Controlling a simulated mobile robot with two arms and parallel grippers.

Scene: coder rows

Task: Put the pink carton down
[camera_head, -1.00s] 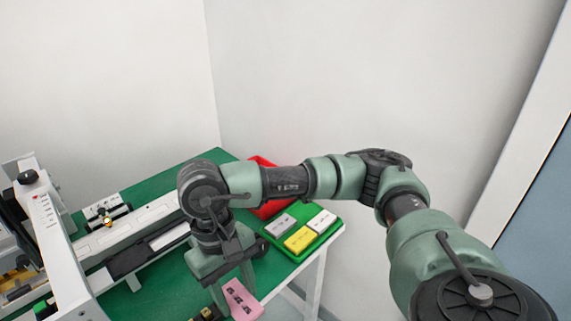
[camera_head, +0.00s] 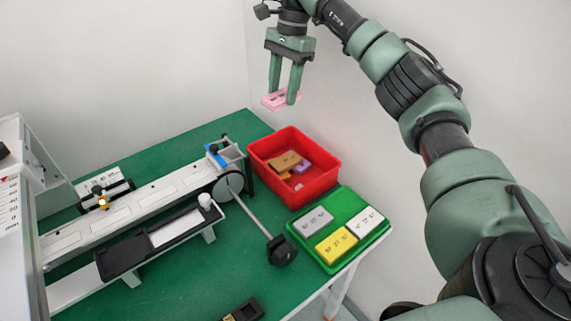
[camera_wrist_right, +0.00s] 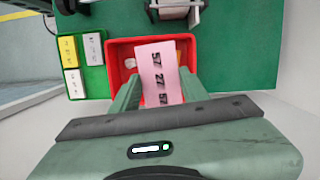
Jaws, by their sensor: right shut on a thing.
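The pink carton (camera_head: 280,99) is held in my right gripper (camera_head: 284,94), high above the table in the head view. In the right wrist view, the pink carton (camera_wrist_right: 160,72) shows dark printed digits and lies between the fingers of my right gripper (camera_wrist_right: 154,90). The red bin (camera_wrist_right: 116,48) shows behind and below it. In the head view, the red bin (camera_head: 305,196) stands on the green table (camera_head: 180,285) with orange-brown and purple cartons inside. My left gripper is in neither view.
A green tray (camera_head: 349,202) with grey, yellow and white cartons sits in front of the red bin. A conveyor-like machine (camera_head: 140,225) with a wheel and rod fills the table's left part. A small dark item (camera_head: 243,310) lies near the front edge. Walls stand behind.

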